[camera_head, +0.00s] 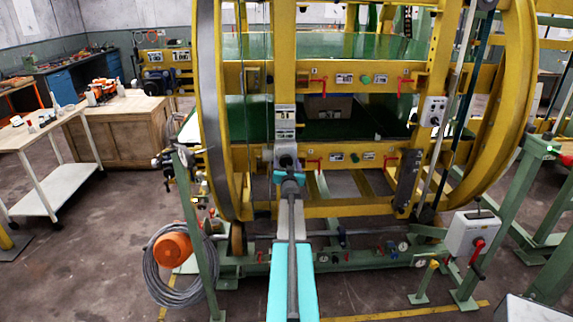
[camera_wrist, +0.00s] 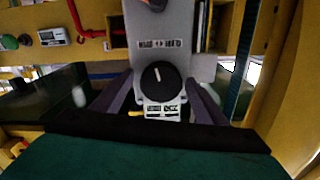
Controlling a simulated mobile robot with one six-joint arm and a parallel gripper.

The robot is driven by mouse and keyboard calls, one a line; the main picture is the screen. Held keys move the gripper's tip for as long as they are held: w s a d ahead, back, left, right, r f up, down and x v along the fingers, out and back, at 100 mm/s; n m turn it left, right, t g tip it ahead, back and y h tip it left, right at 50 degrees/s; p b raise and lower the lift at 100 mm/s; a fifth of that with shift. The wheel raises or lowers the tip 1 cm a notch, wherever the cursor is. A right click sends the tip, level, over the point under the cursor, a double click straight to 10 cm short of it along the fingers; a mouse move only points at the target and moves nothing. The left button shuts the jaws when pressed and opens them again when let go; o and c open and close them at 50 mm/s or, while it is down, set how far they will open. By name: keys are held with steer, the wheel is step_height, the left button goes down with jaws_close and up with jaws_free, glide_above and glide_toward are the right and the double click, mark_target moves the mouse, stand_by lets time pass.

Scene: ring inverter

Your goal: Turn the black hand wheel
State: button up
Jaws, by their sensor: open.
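A round black knob (camera_wrist: 158,80) with a white pointer line sits on a grey panel (camera_wrist: 170,25) in the wrist view. It is the only round black turning part I can make out there; I cannot tell for sure that it is the hand wheel. My gripper (camera_wrist: 160,88) is open, with one dark finger to each side of the knob. Both fingers look apart from it, though the depth is hard to judge. In the head view my gripper (camera_head: 287,160) is in front of the yellow machine's grey upright panel (camera_head: 285,115) and hides what lies behind it.
The large yellow ring frame (camera_head: 520,90) stands around the green decks. Red levers (camera_head: 313,164) and small labelled plates line its crossbars. A grey box with a red handle (camera_head: 474,250) stands at the right.

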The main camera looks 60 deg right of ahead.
steer(key=b+v, duration=0.3)
steer(key=v, duration=1)
steer(key=shift+s+r, duration=0.15)
steer(key=shift+s, duration=0.05)
steer(key=shift+a, duration=0.15)
steer(key=shift+w, duration=0.1)
stand_by(0.6)
